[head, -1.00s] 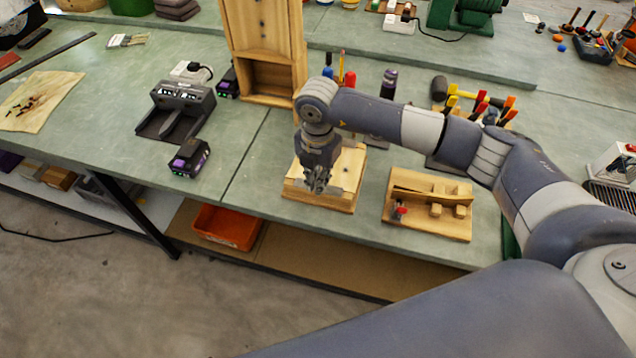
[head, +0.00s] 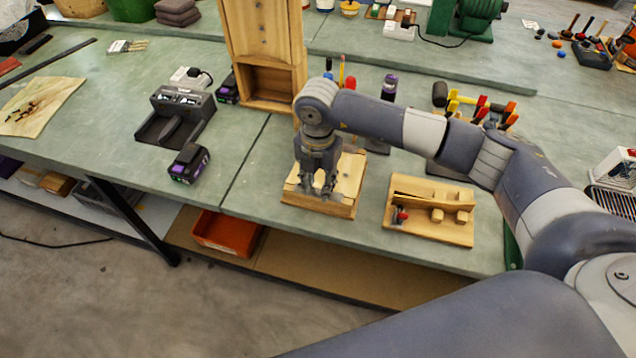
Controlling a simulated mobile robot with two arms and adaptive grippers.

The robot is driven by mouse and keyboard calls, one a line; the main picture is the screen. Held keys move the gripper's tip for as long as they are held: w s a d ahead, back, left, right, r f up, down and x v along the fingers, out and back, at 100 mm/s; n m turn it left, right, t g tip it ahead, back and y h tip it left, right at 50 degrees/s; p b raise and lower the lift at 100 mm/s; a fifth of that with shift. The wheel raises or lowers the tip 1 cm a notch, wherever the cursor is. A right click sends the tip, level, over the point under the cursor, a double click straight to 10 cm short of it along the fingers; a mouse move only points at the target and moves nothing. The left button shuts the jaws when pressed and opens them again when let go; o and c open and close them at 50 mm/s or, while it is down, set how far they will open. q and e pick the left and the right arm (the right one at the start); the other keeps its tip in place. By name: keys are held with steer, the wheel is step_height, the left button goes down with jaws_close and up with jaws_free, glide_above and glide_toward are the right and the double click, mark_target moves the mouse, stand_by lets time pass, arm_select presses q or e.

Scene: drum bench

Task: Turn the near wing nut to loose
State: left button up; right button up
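My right gripper (head: 318,191) points down over a light wooden block (head: 340,207) at the bench's front edge. Its two fingers show side by side with a gap between them, and I see nothing held. The tips are low, close to the block's top; whether they touch anything is too small to tell. No wing nut can be made out; the gripper covers the middle of the block. Pale metal shows on the block beside the fingers. My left gripper is not in view.
A wooden fixture (head: 430,222) with a small red part stands right of the block. A tall wooden cabinet (head: 265,50) rises behind. A battery (head: 188,163) and charger (head: 176,115) sit to the left. An orange bin (head: 226,233) is on the lower shelf. Bench between battery and block is clear.

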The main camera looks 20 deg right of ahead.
mark_target(317, 191)
step_height(317, 191, up, 12)
steer(key=shift+f, duration=0.2)
steer(key=shift+a, duration=0.1)
stand_by(0.4)
